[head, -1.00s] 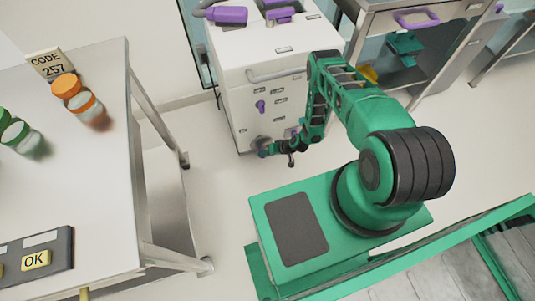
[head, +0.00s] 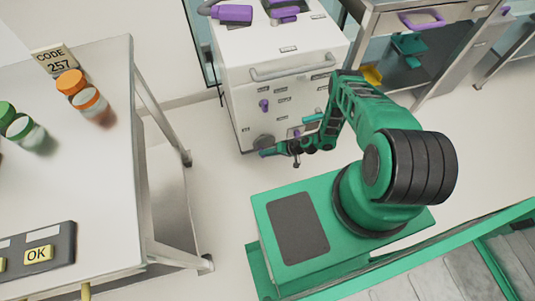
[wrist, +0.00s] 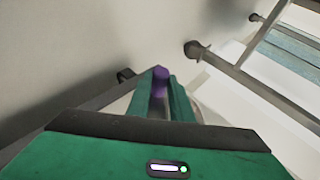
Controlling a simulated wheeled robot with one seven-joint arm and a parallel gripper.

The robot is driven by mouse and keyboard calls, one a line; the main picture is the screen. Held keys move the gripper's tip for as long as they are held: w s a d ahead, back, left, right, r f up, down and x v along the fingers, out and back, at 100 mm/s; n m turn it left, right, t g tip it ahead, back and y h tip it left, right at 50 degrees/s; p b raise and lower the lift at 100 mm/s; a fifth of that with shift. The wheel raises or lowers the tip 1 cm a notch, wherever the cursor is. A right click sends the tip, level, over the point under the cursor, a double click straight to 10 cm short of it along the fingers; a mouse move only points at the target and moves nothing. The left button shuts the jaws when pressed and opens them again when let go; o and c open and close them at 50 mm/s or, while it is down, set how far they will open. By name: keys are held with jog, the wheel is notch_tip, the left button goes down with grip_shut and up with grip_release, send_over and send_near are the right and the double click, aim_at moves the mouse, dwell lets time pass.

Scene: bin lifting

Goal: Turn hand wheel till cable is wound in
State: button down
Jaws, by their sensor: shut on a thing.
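The white cabinet (head: 290,85) carries a grey round part (head: 263,141) low on its front, which looks like the hand wheel. My gripper (head: 266,153) is at this part and hides some of it. In the wrist view, my gripper's two green fingers (wrist: 161,92) are closed around a purple grip (wrist: 160,77). Its top shows between the fingertips. The grip looks like the wheel's handle, but the wheel itself is mostly hidden behind the fingers and gripper body. I cannot make out the cable.
A metal table (head: 90,150) stands at left with orange-lidded and green-lidded jars, a code sign (head: 54,60) and an OK button (head: 38,255). A metal cabinet with a purple handle (head: 421,20) stands at back right. Floor between table and my base is clear.

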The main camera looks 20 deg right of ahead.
jog(key=c, duration=1.6)
grip_release()
jog(key=v, duration=1)
jog(key=shift+s+d+r, duration=0.1)
jog(key=shift+s+d, duration=0.05)
jog(key=shift+d, duration=0.2)
